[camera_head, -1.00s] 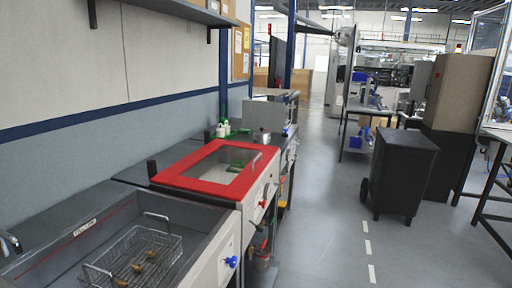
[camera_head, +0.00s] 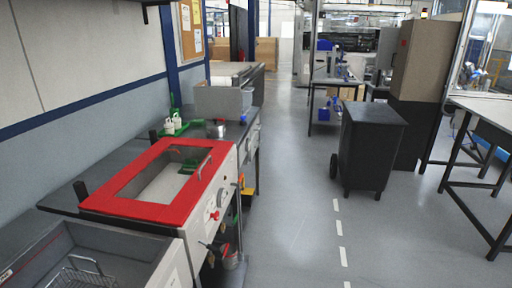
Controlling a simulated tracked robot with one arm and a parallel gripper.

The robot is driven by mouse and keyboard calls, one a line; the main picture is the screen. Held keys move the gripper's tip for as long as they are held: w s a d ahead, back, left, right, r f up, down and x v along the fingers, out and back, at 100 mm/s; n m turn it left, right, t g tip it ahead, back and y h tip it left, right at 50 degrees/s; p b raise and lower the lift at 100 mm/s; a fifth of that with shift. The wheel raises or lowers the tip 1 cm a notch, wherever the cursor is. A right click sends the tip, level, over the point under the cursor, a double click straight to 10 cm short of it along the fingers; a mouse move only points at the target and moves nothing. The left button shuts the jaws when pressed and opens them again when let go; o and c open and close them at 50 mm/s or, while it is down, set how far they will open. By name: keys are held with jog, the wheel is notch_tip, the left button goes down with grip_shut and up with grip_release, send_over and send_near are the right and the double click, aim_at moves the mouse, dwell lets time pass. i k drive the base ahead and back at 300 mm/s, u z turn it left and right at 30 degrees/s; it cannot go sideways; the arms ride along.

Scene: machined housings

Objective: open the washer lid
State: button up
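The washer (camera_head: 214,205) stands along the left wall, with a light front panel carrying a red knob and a dial. Its lid (camera_head: 143,208) has a red frame around a clear window and lies flat over the tank, shut. A metal handle (camera_head: 206,163) stands up on the lid's right side. My gripper is not in view.
An open grey sink (camera_head: 110,241) with a wire basket (camera_head: 80,277) is at the near left. Bottles (camera_head: 173,125) and a grey box (camera_head: 222,99) stand beyond the washer. A black wheeled bin (camera_head: 369,148) stands on the right. The floor aisle between is clear.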

aim_at(103, 201)
jog(key=z, duration=0.5)
jog(key=i, duration=2.55)
jog(key=u, duration=0.55)
jog(key=i, duration=0.65)
jog(key=u, duration=0.4)
